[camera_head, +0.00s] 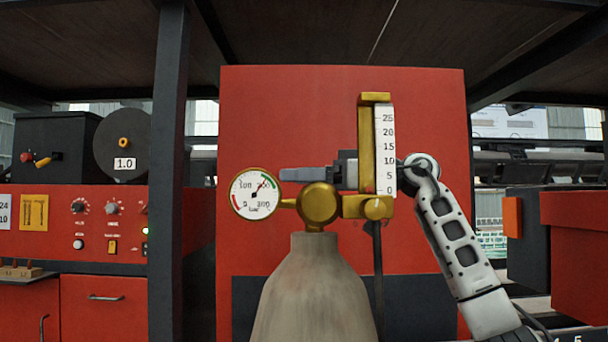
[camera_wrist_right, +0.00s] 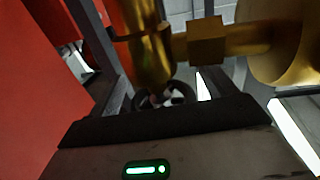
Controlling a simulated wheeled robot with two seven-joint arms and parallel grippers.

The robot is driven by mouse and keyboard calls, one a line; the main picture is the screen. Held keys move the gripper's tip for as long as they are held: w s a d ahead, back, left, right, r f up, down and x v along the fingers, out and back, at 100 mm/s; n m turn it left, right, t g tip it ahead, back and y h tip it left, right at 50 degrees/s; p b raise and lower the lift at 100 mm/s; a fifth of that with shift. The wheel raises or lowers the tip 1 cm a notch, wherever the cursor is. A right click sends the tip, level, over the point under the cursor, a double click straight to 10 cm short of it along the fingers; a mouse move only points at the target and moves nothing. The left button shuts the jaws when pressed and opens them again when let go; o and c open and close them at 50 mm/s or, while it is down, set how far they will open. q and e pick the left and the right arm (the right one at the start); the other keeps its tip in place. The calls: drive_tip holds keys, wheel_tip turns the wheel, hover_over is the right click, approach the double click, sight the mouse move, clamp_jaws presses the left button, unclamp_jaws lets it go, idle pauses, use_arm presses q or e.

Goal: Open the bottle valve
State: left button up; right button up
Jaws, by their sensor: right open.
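A grey gas bottle (camera_head: 312,290) stands upright in front of a red panel. Its brass valve body (camera_head: 318,204) sits on the neck. A round pressure gauge (camera_head: 254,194) is on its left and an upright brass flow meter (camera_head: 367,150) with a white scale on its right. My right gripper (camera_head: 300,174) is open and reaches leftward behind the flow meter, its fingers above and behind the valve body. In the right wrist view, an upright brass cylinder (camera_wrist_right: 148,40) shows between the spread fingers. A dark round shape (camera_wrist_right: 170,96) lies below it; I cannot tell what it is. My left gripper is not in view.
A dark post (camera_head: 168,180) stands left of the bottle. A red control cabinet (camera_head: 100,225) with knobs is at the left. The red panel (camera_head: 345,85) is close behind the gripper. A dark hose (camera_head: 377,270) hangs below the flow meter.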

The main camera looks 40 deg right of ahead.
drive_tip(key=shift+c, duration=0.3)
drive_tip(key=c, duration=0.9)
drive_tip(key=shift+n+g+y, duration=0.3)
drive_tip(key=n+g+y, duration=0.2)
drive_tip(key=g, duration=0.1)
drive_tip(key=n+g+y, duration=0.1)
drive_tip(key=shift+s+a+n+g+y, duration=0.2)
drive_tip(key=shift+a+n+g+y, duration=0.1)
drive_tip(key=shift+n+y, duration=0.1)
drive_tip(key=shift+s+n+g+y, duration=0.15)
drive_tip(key=shift+n+g+y, duration=0.25)
drive_tip(key=shift+n+g, duration=0.5)
drive_tip(key=shift+s+n+g+y, duration=0.1)
drive_tip(key=shift+n+g+y, duration=0.35)
drive_tip(key=shift+g, duration=0.75)
drive_tip(key=shift+n+g, duration=0.45)
drive_tip(key=shift+g, duration=0.15)
drive_tip(key=o, duration=1)
drive_tip(key=shift+c, duration=0.2)
